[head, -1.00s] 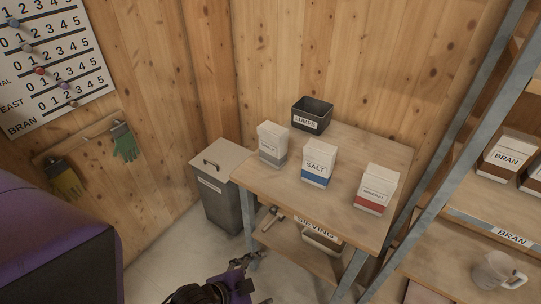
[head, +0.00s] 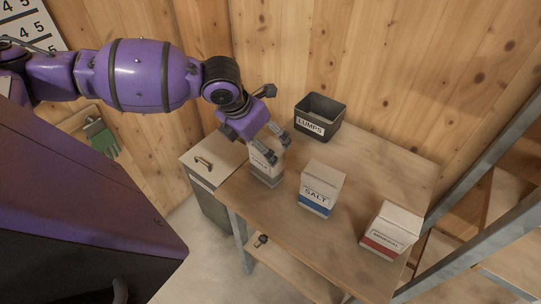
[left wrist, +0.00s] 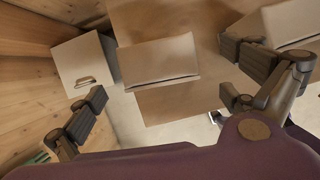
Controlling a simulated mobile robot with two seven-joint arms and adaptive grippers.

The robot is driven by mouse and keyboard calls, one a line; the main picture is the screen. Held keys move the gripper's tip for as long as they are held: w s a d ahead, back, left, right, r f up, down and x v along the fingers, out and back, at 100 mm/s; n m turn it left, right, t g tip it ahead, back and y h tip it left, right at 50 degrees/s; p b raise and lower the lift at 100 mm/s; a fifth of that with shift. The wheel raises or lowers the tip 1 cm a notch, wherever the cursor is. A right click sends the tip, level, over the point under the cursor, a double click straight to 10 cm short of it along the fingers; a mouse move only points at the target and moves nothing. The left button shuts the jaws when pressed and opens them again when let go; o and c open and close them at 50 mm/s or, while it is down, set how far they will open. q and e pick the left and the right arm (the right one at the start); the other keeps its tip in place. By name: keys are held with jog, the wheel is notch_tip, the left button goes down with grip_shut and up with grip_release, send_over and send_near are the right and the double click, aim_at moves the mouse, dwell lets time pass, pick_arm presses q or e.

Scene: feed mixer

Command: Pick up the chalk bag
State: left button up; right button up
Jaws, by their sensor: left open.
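The chalk bag (head: 265,173) is a whitish block-shaped bag with a grey band low on it. It stands upright at the left end of the wooden table (head: 285,232). My left gripper (head: 272,149) is open above it, with fingers near its top that partly hide it and its label. In the left wrist view, the bag's top (left wrist: 158,60) lies between the spread fingers (left wrist: 163,73), with a gap visible on both sides. Contact is not visible. My right gripper is not in view.
The salt bag (head: 320,188), with a blue band, stands just right of the chalk bag. The mineral bag (head: 391,231), with a red band, is further right. A black LUMPS bin (head: 318,118) is behind. A lidded grey bin (head: 212,173) stands left of the table.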

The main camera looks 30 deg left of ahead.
pick_arm(q)
jog(key=x, duration=0.6)
jog(key=shift+f, duration=0.35)
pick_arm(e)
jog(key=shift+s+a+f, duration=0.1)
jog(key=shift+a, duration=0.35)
pick_arm(q)
jog(key=shift+w, duration=0.15)
jog(key=c, duration=0.6)
jog(key=shift+w+r, duration=0.1)
jog(key=c, duration=1.3)
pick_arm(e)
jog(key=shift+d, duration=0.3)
